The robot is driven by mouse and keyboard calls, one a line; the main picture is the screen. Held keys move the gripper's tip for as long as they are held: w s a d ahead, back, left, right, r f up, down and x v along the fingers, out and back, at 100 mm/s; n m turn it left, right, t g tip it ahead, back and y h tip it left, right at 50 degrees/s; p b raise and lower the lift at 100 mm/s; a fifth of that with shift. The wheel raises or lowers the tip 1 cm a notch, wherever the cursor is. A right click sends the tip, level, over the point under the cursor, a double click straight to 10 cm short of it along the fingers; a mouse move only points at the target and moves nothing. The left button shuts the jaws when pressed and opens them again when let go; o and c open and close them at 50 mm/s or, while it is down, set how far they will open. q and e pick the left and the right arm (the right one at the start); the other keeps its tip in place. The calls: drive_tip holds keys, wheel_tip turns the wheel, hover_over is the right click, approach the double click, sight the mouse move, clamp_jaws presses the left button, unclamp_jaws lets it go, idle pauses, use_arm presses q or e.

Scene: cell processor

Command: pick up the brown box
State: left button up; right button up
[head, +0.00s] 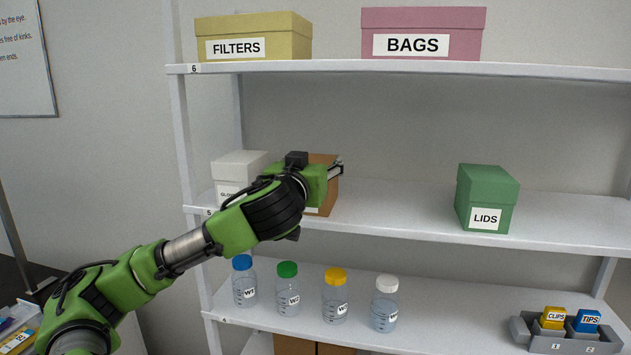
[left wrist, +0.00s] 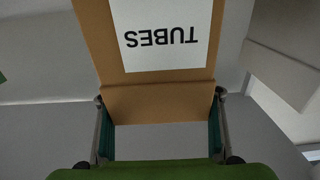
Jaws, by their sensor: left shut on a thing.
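The brown box (head: 327,188) stands on the middle shelf, largely hidden behind my left gripper and wrist in the head view. In the left wrist view the brown box (left wrist: 158,98) has a white label reading TUBES, upside down in that picture. My left gripper (head: 338,168) is at the box, and in the left wrist view its two fingers (left wrist: 160,100) lie along both sides of the box, shut on it. I cannot tell whether the box is lifted off the shelf. My right gripper is not in view.
A white box (head: 232,172) stands close left of the brown box. A green LIDS box (head: 488,195) stands farther right, with bare shelf between. Several capped bottles (head: 335,297) and a grey bin (head: 565,338) are on the shelf below. FILTERS (head: 255,37) and BAGS (head: 423,28) boxes stand above.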

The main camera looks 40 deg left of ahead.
use_arm(q)
drive_tip(key=shift+r+b, duration=0.3)
drive_tip(key=shift+r, duration=0.4)
drive_tip(key=s+d+r, duration=0.1)
drive_tip(key=r, duration=0.1)
drive_tip(key=s+d+r, duration=0.1)
drive_tip(key=r, duration=0.2)
drive_tip(key=s+d+r, duration=0.1)
drive_tip(key=s+r, duration=0.1)
drive_tip(key=r, duration=0.1)
drive_tip(key=shift+s+d+b, duration=0.1)
drive_tip(key=shift+d+b, duration=0.15)
drive_tip(key=shift+b, duration=0.15)
drive_tip(key=s+d+r+b, duration=0.1)
drive_tip(key=s+d+r, duration=0.2)
drive_tip(key=s+d, duration=0.2)
drive_tip(key=shift+s+r, duration=0.3)
drive_tip(key=shift+s, duration=0.6)
drive_tip(key=shift+d, duration=0.1)
